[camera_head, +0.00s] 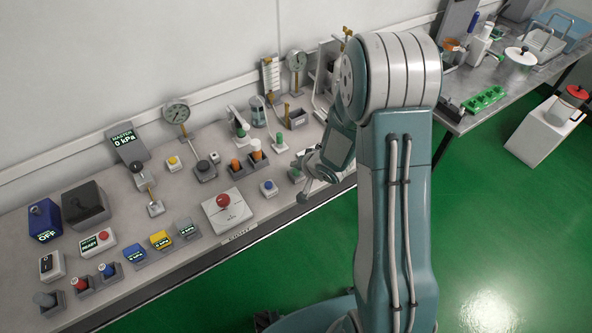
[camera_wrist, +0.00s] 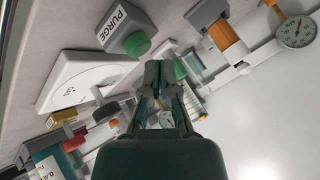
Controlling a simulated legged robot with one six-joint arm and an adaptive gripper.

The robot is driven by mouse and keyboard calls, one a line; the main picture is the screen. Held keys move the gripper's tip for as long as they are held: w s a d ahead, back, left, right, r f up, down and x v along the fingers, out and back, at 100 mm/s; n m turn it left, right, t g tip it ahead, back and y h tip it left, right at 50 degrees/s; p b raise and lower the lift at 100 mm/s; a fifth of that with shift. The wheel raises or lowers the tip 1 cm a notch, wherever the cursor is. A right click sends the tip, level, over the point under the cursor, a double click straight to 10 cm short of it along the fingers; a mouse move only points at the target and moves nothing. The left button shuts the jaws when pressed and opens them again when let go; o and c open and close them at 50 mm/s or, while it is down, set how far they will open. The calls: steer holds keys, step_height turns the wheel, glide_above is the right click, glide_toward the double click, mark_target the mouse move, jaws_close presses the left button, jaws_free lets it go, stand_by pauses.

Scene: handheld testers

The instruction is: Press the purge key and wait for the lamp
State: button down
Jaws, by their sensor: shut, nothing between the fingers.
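The purge key is a grey block (camera_wrist: 120,28) marked PURGE with a round green button (camera_wrist: 137,44), in the upper part of the wrist view. My gripper (camera_wrist: 158,66) is shut and empty. Its fingertips are just to the right of and below the green button in that view, with a visible gap in the picture; the depth between them is hard to judge. In the head view my gripper (camera_head: 306,182) hangs over the front edge of the bench, beside a small green-topped key (camera_head: 296,174). I cannot tell which item is the lamp.
Orange-handled testers (camera_head: 255,152) and a gauge (camera_head: 176,111) stand farther back. Green floor (camera_head: 500,215) lies open in front of the bench (camera_head: 180,262).

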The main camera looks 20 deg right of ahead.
mark_target(297, 172)
steer(key=shift+f, duration=0.35)
steer(key=shift+f, duration=0.5)
stand_by(1.0)
steer(key=shift+r, duration=0.9)
steer(key=shift+r, duration=2.5)
